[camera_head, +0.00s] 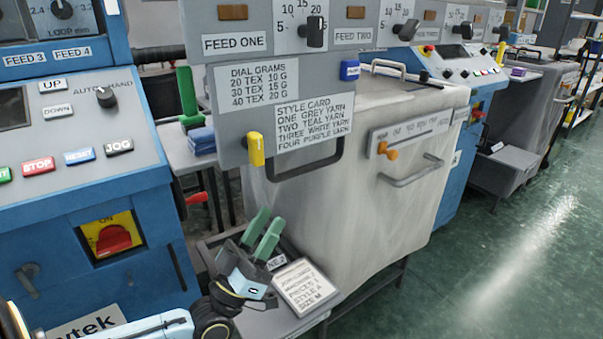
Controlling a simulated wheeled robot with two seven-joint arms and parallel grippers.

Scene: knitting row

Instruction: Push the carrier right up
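No part in the head view is labelled as the carrier, so I cannot tell for certain which one it is. A yellow handle (256,149) stands upright on the lower left of the grey feed panel (232,110). An orange knob (387,150) sits at the left end of a marked scale plate on the pale machine body (345,215). My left gripper (269,219) has green fingers, parted with nothing between them. It points up in front of the pale body, below the yellow handle and apart from it. My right gripper is out of view.
A grey shelf with a white printed card (303,287) lies beside my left gripper. A blue control cabinet (85,200) with a red switch (113,239) stands on the left. A black looped handle (295,165) hangs below the panel. Green floor (480,260) is clear on the right.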

